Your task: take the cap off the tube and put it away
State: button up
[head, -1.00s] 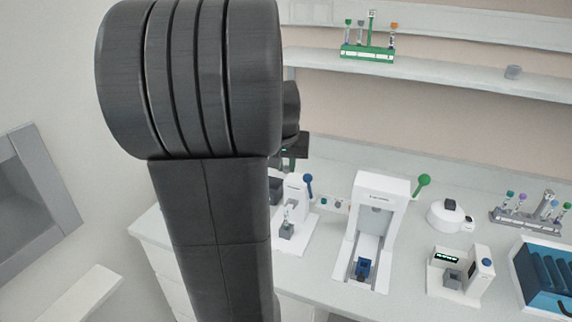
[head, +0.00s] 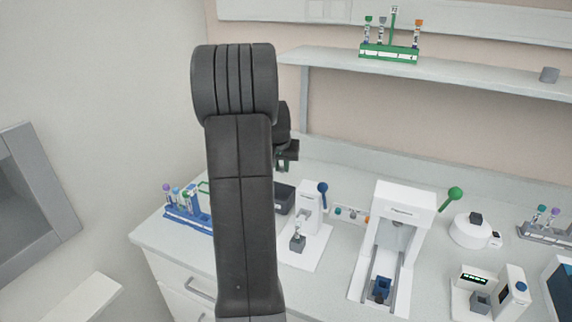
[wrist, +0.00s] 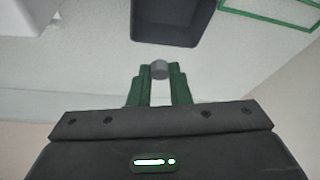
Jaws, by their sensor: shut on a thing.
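In the wrist view my gripper (wrist: 160,75) has its two green fingers closed on a small grey round cap (wrist: 159,69). No tube body shows below the cap. In the head view my gripper (head: 286,165) is above the bench, partly hidden by my arm, and the cap cannot be made out there. A dark open bin (head: 284,199) stands on the bench below the gripper. It also shows in the wrist view (wrist: 172,38), beyond the fingertips and apart from them. A small grey holder (head: 298,243) sits on the white blue-levered device; whether a tube stands in it is unclear.
A blue rack (head: 187,216) with several capped tubes is left of my arm. A shelf above holds a green rack (head: 389,53).

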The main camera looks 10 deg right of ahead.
jog(key=shift+w+f, duration=0.15)
jog(key=shift+f, duration=0.1)
jog(key=shift+f+b, duration=2)
jog(key=shift+f, duration=0.85)
jog(key=o, duration=0.7)
jog(key=shift+o, duration=0.2)
jog(key=shift+r, duration=0.1)
jog(key=b+v, duration=0.1)
jog(key=v, duration=1.2)
jog(key=shift+s+r, duration=0.25)
jog(key=shift+r, duration=0.05)
